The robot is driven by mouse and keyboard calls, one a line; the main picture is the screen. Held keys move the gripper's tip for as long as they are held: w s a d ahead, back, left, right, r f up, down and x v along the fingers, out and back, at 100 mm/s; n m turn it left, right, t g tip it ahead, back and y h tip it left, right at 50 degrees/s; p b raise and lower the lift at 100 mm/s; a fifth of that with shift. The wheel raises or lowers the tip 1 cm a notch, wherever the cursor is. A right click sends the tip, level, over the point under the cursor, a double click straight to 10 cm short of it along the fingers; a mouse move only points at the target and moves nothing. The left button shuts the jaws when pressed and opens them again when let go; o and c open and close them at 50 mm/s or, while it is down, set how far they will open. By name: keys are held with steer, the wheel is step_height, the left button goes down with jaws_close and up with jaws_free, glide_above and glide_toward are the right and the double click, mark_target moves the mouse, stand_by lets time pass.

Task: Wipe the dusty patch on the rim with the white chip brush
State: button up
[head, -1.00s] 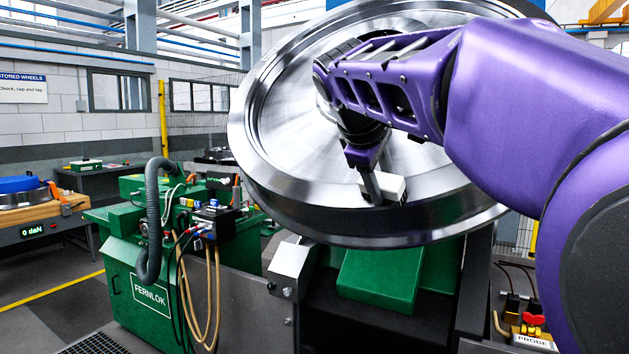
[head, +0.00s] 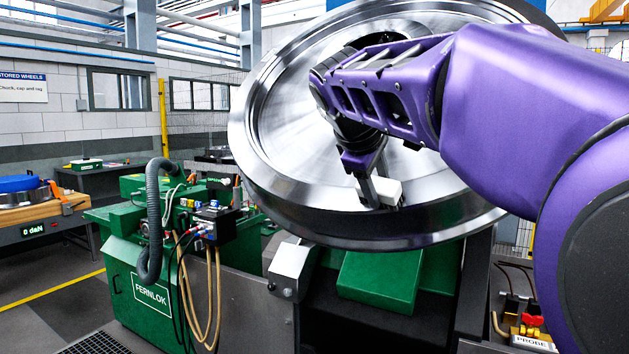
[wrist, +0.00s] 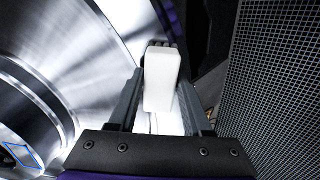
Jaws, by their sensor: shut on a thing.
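The white chip brush, a pale block, is between the fingers of my gripper (wrist: 160,82) in the wrist view. In the head view the white brush (head: 386,191) shows at the lower part of the big steel wheel (head: 290,150), with my gripper (head: 367,190) shut on it. Its dark bristle end lies close to the inner side of the wheel's rim (head: 330,215); I cannot tell if it touches. I cannot make out the dusty patch. In the wrist view the wheel's bright face (wrist: 85,50) fills the left.
A green machine (head: 150,290) with hoses and cables stands left of the wheel. A green block (head: 380,280) sits below the rim. A blue outlined mark (wrist: 22,155) shows at lower left in the wrist view. A mesh panel (wrist: 275,90) is at the right.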

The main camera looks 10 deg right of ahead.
mark_target(355, 187)
steer(key=shift+w+a+f+p, duration=0.15)
steer(key=shift+w+a, duration=0.15)
steer(key=shift+a, duration=0.3)
steer(key=shift+w+a+f+p, duration=0.15)
steer(key=shift+w+a, duration=0.15)
steer(key=shift+a, duration=0.35)
steer(key=shift+w+a+p, duration=0.15)
steer(key=shift+w+a, duration=0.15)
steer(key=shift+a, duration=0.3)
steer(key=p+v, duration=0.2)
steer(key=v, duration=0.4)
steer(key=shift+s+r+p, duration=0.1)
steer(key=shift+s+p, duration=0.05)
steer(key=shift+p, duration=0.15)
steer(key=p+v, duration=0.1)
steer(key=v, duration=0.2)
